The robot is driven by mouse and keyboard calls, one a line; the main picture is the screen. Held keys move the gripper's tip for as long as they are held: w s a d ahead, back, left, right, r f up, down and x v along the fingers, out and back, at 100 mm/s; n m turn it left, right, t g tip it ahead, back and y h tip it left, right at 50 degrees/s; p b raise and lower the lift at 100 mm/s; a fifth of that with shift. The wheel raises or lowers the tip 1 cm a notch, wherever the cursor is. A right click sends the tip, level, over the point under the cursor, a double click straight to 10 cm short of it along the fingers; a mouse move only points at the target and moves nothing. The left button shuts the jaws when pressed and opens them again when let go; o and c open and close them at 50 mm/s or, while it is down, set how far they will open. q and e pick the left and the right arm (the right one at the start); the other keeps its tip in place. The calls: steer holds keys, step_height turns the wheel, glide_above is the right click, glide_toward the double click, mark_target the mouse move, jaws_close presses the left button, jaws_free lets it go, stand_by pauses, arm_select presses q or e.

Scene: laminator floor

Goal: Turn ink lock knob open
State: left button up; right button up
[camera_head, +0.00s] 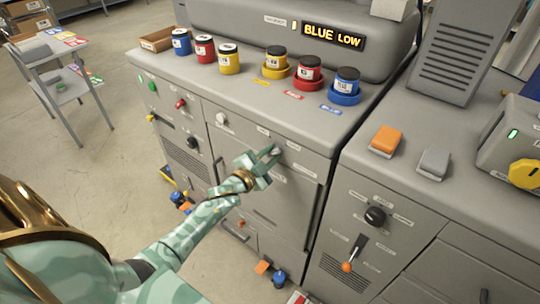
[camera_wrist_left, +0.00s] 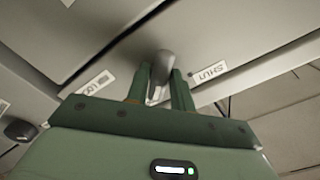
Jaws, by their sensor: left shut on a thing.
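The ink lock knob is a small grey rounded handle (camera_wrist_left: 163,61) on the grey machine front in the left wrist view. My left gripper (camera_head: 265,159) reaches the upper part of the cabinet front in the head view. In the left wrist view its two green fingers (camera_wrist_left: 163,88) are shut on the knob, one on each side. A "SHUT" label (camera_wrist_left: 209,72) sits right of the knob, and another label (camera_wrist_left: 93,83), partly hard to read, sits left. In the head view the knob is mostly hidden by the fingers. My right gripper is in neither view.
Ink jars stand along the machine top, including a yellow one (camera_head: 276,62) and a blue one (camera_head: 345,84). A display (camera_head: 333,36) reads "BLUE LOW". A black knob (camera_head: 375,216) and orange-tipped lever (camera_head: 354,252) are on the right cabinet. Floor at left is mostly clear.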

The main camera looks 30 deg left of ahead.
arm_select(q)
steer(key=shift+f, duration=0.1)
steer(key=o, duration=1)
steer(key=shift+s, duration=0.1)
steer(key=s, duration=0.5)
steer(key=s+p, duration=0.1)
steer(key=s, duration=0.4)
steer(key=s+a, duration=0.1)
steer(key=s, duration=0.5)
steer(key=shift+s+a, duration=0.1)
